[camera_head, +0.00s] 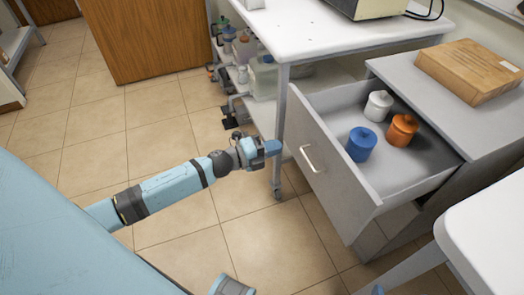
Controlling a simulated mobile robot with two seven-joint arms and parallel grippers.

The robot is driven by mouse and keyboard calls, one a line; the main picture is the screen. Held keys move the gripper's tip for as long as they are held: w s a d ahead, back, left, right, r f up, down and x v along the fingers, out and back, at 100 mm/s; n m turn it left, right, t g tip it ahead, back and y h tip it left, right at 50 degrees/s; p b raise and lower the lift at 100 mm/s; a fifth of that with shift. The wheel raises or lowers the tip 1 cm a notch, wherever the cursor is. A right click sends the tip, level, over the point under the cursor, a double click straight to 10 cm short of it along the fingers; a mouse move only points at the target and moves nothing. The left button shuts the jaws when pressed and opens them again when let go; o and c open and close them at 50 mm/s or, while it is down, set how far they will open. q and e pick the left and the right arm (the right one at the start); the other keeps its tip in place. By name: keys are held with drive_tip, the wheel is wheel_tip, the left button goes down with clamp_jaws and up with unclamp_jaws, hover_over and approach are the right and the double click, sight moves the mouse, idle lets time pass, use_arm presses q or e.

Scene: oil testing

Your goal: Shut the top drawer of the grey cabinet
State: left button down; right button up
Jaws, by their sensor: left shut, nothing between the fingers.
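The top drawer (335,178) of the grey cabinet (415,80) stands well open, pulled out toward the left. Its front panel carries a pale bar handle (310,158). Inside are a blue lidded jar (361,145), a white one (378,106) and an orange one (402,130). My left gripper (272,147) is shut and empty, its blue tip just left of the drawer front, near the handle. I cannot tell whether it touches the panel. A small blue tip at the bottom edge may be my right gripper (378,290); its jaws are hidden.
Another white table (490,235) is at the lower right. Tiled floor (185,235) is free in front of the drawer.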

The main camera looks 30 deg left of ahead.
sight(304, 138)
use_arm(q)
drive_tip(key=x, duration=0.7)
drive_tip(key=shift+b, duration=0.3)
